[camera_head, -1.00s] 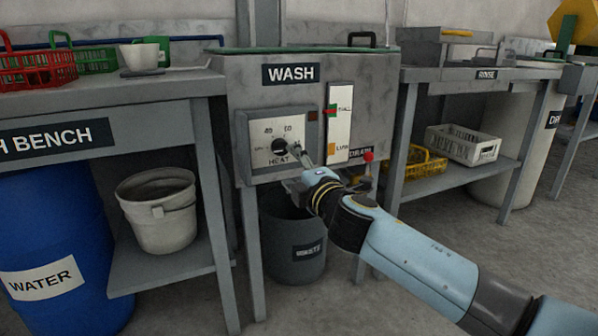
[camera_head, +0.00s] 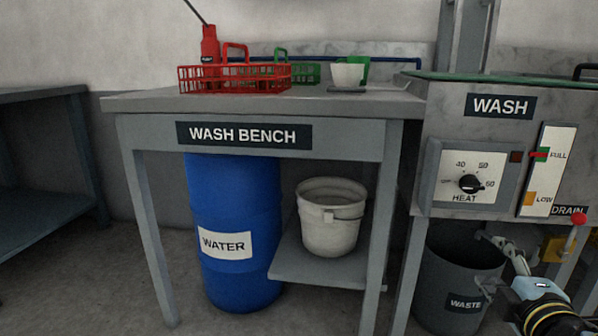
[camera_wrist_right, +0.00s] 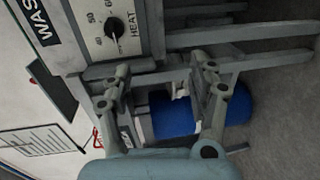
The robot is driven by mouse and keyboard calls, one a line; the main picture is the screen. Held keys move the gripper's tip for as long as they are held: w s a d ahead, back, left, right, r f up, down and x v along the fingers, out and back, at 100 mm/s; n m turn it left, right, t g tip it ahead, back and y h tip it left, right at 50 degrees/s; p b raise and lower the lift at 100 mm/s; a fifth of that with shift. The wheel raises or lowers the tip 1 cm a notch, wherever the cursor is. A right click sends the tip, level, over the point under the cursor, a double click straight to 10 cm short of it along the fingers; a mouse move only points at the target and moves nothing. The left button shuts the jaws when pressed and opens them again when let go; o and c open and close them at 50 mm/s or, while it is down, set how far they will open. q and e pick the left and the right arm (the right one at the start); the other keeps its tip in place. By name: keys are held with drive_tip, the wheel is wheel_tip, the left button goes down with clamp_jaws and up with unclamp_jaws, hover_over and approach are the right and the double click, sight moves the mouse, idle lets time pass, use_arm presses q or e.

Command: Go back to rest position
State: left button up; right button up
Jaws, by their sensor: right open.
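My right gripper (camera_head: 502,244) shows at the lower right of the head view, in front of the wash tank's legs and near the dark waste bin (camera_head: 450,285). In the right wrist view the two fingers of my right gripper (camera_wrist_right: 160,80) stand apart with nothing between them. The heat knob (camera_head: 471,184) on the wash tank's panel is above and to the left of the gripper, apart from it; the knob also shows in the right wrist view (camera_wrist_right: 114,28). My left gripper is not in view.
The wash bench (camera_head: 350,106) holds a red basket (camera_head: 235,78), a red bottle (camera_head: 210,46) and a white container (camera_head: 347,74). Below are a blue water barrel (camera_head: 235,210) and a white bucket (camera_head: 331,225). A red-knobbed drain lever (camera_head: 578,219) is close to my right arm. Floor at left is clear.

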drive_tip(key=s+a+f+m+g+y+p, duration=0.15)
drive_tip(key=s+f+m+g+p, duration=0.3)
drive_tip(key=s+f, duration=0.65)
drive_tip(key=s+a+f+m+g+y+p, duration=0.1)
drive_tip(key=s+a+f+m+g+p, duration=0.35)
drive_tip(key=s, duration=1.05)
drive_tip(key=s+f+m+g+y+p, duration=0.15)
drive_tip(key=s+f+m+g, duration=0.4)
drive_tip(key=s+f, duration=0.7)
use_arm(q)
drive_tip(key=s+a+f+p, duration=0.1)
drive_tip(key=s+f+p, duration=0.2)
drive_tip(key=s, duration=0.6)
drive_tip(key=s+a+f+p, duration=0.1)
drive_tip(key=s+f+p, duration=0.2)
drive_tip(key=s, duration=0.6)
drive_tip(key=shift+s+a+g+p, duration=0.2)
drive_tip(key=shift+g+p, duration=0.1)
drive_tip(key=shift+p, duration=0.5)
use_arm(e)
drive_tip(key=s, duration=1.2)
drive_tip(key=shift+s+d+r+g+h, duration=0.15)
drive_tip(key=shift+d+g+h, duration=0.1)
drive_tip(key=shift+g+h, duration=0.2)
